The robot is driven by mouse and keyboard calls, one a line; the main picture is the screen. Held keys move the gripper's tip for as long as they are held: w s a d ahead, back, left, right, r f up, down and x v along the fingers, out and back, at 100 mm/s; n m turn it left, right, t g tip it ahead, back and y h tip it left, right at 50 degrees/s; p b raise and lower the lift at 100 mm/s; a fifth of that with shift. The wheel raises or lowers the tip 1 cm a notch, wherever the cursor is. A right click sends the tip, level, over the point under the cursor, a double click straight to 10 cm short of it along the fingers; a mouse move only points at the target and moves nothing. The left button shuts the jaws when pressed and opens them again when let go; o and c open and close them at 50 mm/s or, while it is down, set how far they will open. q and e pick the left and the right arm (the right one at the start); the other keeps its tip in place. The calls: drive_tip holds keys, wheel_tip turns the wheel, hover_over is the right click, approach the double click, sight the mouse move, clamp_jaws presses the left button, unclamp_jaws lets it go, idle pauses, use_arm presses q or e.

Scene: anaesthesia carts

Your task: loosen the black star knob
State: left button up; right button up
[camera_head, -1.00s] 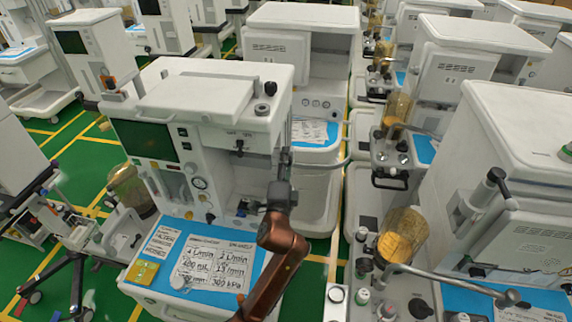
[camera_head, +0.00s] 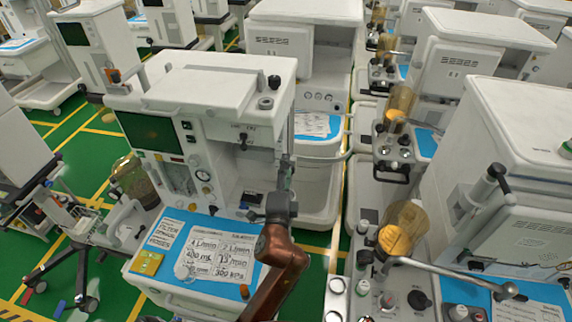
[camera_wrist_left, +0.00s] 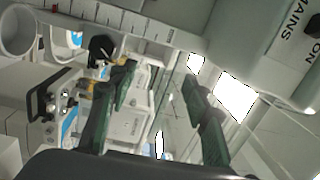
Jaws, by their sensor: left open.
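A black knob (camera_head: 243,139) sits on the front of the near white anaesthesia cart, under its top. Another small black knob (camera_head: 274,82) stands on that cart's top right corner. I cannot tell from the head view which is star-shaped. In the left wrist view a black lobed knob (camera_wrist_left: 101,47) shows at upper left, beyond and left of the fingers. My left gripper (camera_head: 287,165) is upright at the cart's right front side, apart from both knobs. In the left wrist view its green-padded fingers (camera_wrist_left: 160,84) are spread, with nothing between them. My right gripper is not in view.
A blue work surface (camera_head: 195,282) with a written card and a yellow pad lies at the cart's front. More carts crowd behind and right, one with a grey jointed arm (camera_head: 440,270). A narrow strip of green floor (camera_head: 334,262) runs between the cart rows.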

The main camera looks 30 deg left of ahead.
use_arm(q)
drive_tip(key=shift+p+v, duration=0.4)
drive_tip(key=shift+v, duration=1.15)
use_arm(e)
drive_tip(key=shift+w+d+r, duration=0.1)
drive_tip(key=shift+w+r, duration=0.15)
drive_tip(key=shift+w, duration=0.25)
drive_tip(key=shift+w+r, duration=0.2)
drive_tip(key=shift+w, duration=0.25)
